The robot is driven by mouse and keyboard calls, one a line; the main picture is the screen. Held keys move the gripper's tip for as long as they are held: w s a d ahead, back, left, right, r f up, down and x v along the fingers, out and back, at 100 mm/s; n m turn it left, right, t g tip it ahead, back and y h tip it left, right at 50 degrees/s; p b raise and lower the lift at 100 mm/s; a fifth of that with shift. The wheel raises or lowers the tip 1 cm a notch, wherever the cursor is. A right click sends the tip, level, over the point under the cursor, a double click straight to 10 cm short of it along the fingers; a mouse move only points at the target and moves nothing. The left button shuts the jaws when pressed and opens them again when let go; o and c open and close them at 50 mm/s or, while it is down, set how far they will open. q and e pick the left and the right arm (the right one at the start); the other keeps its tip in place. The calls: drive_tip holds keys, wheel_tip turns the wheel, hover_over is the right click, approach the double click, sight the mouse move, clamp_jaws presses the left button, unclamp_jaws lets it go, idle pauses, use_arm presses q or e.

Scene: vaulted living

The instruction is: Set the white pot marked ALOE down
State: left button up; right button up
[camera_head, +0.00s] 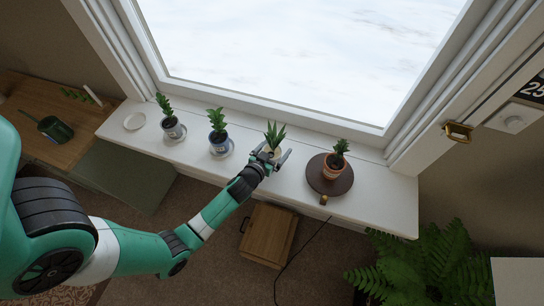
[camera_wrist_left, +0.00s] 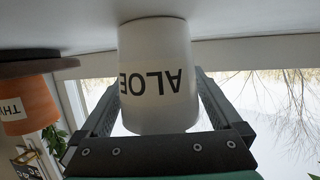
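The white pot marked ALOE (camera_wrist_left: 158,60) fills the middle of the left wrist view, with its lettering upside down in that picture. In the head view its spiky green plant (camera_head: 274,134) shows above my left gripper (camera_head: 272,154), which hides most of the pot. My left gripper's fingers (camera_wrist_left: 160,100) stand spread on either side of the pot and appear open around it, without clearly pressing on it. The pot's base appears to meet the white sill (camera_head: 240,173); exact contact is hard to tell. My right gripper is not in view.
A terracotta pot (camera_head: 332,168) stands on a dark round board (camera_head: 316,184) to the right. Two potted plants on saucers, one in a blue-and-white pot (camera_head: 219,144), stand to the left. An empty white saucer (camera_head: 134,121) lies at the left end. The window is behind.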

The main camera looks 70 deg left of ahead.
sight(276, 146)
use_arm(q)
clamp_jaws()
drive_tip(key=shift+r, duration=0.15)
drive_tip(key=shift+r+p, duration=0.25)
drive_tip(key=shift+p, duration=0.05)
wheel_tip(276, 146, up, 3)
drive_tip(key=shift+f+p, duration=0.2)
drive_tip(key=shift+p, duration=0.7)
drive_tip(key=d+r, duration=0.1)
drive_tip(key=r, duration=0.1)
drive_tip(key=s+d+r+p, duration=0.1)
drive_tip(key=d+r, duration=0.1)
drive_tip(key=s+d+r+p, duration=0.1)
drive_tip(key=r, duration=0.1)
drive_tip(key=shift+s+d, duration=0.1)
drive_tip(key=shift+d, duration=0.1)
drive_tip(key=s+d+r, duration=0.3)
drive_tip(key=s+d, duration=0.1)
drive_tip(key=d, duration=0.4)
drive_tip(key=shift+s+r, duration=0.25)
drive_tip(key=shift+r, duration=0.05)
